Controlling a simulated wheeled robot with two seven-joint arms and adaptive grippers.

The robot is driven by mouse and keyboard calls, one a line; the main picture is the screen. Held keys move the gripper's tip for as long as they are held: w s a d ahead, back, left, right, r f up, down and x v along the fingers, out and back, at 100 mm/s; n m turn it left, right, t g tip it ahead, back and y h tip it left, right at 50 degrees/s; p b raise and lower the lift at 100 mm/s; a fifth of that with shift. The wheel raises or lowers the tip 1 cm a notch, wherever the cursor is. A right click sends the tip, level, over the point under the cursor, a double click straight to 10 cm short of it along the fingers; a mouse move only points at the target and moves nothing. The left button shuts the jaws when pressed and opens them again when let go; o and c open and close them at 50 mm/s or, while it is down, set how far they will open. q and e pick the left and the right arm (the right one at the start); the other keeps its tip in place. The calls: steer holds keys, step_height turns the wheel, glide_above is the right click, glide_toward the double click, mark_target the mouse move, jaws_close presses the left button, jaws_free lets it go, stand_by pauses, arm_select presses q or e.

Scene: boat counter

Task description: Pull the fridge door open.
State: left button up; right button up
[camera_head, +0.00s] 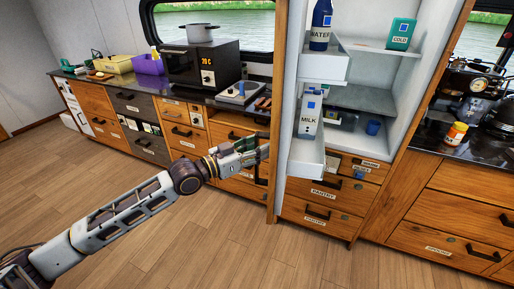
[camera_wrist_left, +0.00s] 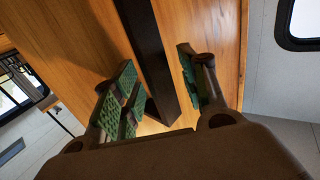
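The fridge door (camera_head: 279,110) stands open; its wooden outer face is to the left and its white inner racks face the cabinet. The racks hold a blue WATER bottle (camera_head: 321,25) and a MILK carton (camera_head: 309,115). My left gripper (camera_head: 262,146) is at the door's outer face. In the left wrist view, the door's dark bar handle (camera_wrist_left: 150,60) runs between the two green-padded fingers (camera_wrist_left: 162,95). The fingers are apart, with a visible gap to the bar on the right. Contact on the left side cannot be told. My right gripper is not in view.
The white fridge interior (camera_head: 365,75) holds a teal COLD carton (camera_head: 401,34) and a blue cup (camera_head: 373,128). Drawers (camera_head: 320,211) sit below it. A counter with an oven (camera_head: 200,65) is left of the door. The wooden floor (camera_head: 200,245) in front is clear.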

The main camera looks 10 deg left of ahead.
arm_select(q)
steer(key=v, duration=0.9)
steer(key=shift+a, duration=0.2)
stand_by(1.3)
steer(key=shift+s+a, duration=0.35)
steer(key=shift+a, duration=0.1)
steer(key=shift+v, duration=0.8)
stand_by(0.8)
steer(key=shift+s+d, duration=0.15)
